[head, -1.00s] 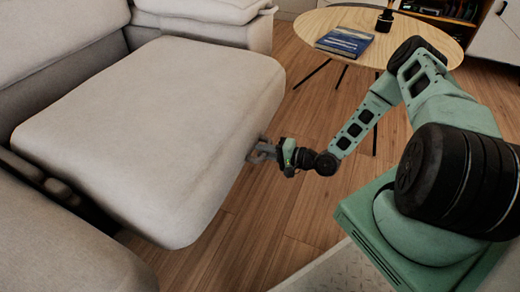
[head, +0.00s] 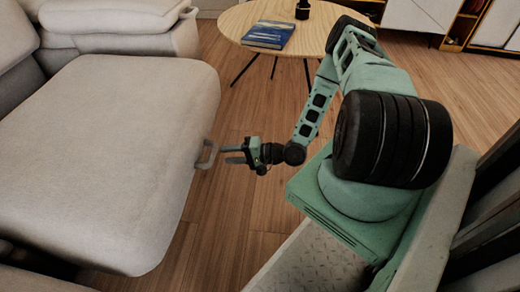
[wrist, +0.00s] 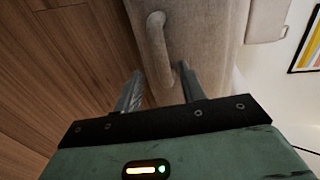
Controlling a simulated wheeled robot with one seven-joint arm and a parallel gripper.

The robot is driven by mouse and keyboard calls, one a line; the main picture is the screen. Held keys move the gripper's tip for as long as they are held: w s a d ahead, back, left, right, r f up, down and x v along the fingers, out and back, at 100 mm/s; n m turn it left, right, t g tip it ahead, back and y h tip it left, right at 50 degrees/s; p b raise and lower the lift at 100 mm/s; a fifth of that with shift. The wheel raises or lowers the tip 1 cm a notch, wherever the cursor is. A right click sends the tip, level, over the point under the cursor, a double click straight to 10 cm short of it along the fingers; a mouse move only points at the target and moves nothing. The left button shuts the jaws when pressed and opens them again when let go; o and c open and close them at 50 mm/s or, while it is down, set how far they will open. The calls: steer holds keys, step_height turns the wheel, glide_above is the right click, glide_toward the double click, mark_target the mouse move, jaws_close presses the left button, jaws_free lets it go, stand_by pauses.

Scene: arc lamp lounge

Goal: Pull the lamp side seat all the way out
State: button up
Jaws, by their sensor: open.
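The lamp side seat (head: 110,140) is a light grey cushion at the left of the head view, standing well forward of the sofa parts beside it. A grey loop handle (head: 207,155) sticks out of its front face. The handle also shows in the wrist view (wrist: 158,50), lying in line with the space between my fingers. My gripper (head: 228,154) is open and empty, just right of the handle. A small gap shows between the fingertips and the handle. The seat's far left part is cut off by the picture edge.
A round wooden table (head: 330,22) with a blue book (head: 269,35) and a dark cup stands behind my arm. The sofa's other end (head: 120,25) is behind the seat. Wood floor (head: 235,205) is clear between the seat and my base.

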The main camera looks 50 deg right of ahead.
steer(key=p+v, duration=0.3)
steer(key=v, duration=0.8)
steer(key=shift+s+d, duration=0.15)
steer(key=shift+r, duration=0.1)
